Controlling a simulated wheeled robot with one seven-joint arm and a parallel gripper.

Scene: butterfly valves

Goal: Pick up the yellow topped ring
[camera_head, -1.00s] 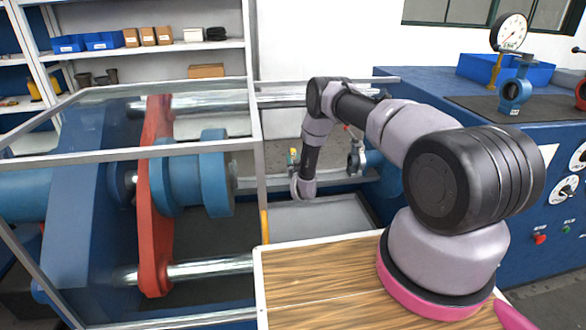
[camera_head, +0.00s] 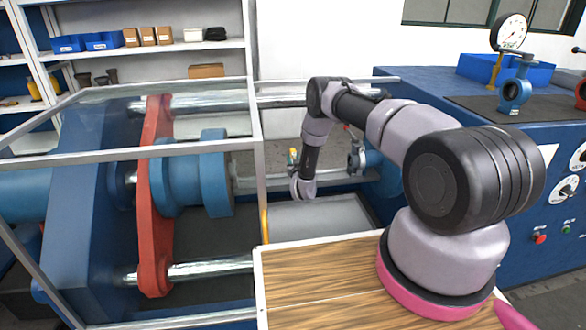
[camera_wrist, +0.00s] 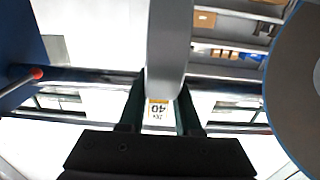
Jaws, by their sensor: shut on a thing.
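The yellow topped ring shows its small yellow top (camera_head: 293,155) in the head view, just left of my wrist, inside the press frame. Most of its body is hidden there by my arm. In the head view my gripper's fingers cannot be made out.
A blue cylinder (camera_head: 215,172) is left of my wrist; a large round face (camera_wrist: 299,80) is close on the right in the wrist view. Frame bars (camera_head: 259,150) stand in front. A grey tray (camera_head: 320,218) lies below.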

